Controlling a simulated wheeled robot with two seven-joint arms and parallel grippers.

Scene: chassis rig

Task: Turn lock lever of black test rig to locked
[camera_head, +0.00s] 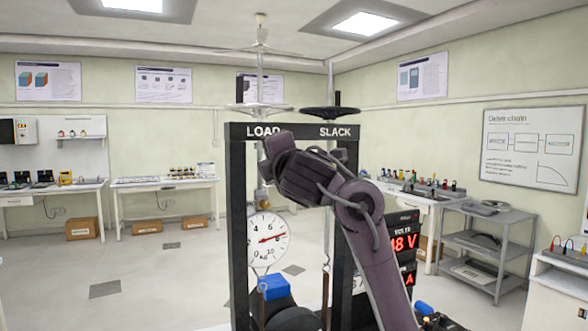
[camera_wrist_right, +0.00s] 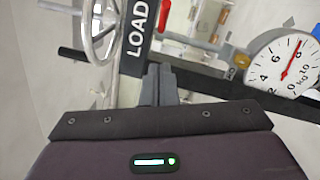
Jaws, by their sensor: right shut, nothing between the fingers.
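The black test rig (camera_head: 238,200) stands in front of me, its top beam marked LOAD and SLACK. My right arm crosses in front of it, with its wrist just below the beam; its fingers are hard to make out there. In the right wrist view my right gripper (camera_wrist_right: 158,84) is shut and empty, close to the beam end marked LOAD (camera_wrist_right: 139,30). A small red handle (camera_wrist_right: 164,15) shows beside that label, apart from the fingertips; I cannot tell for sure whether it is the lock lever or how it is set. My left gripper is not in view.
Handwheels (camera_head: 330,113) sit on top of the rig. A round dial gauge (camera_head: 268,240) hangs inside it, with a blue block (camera_head: 273,287) below. A red voltage display (camera_head: 403,243) stands at right.

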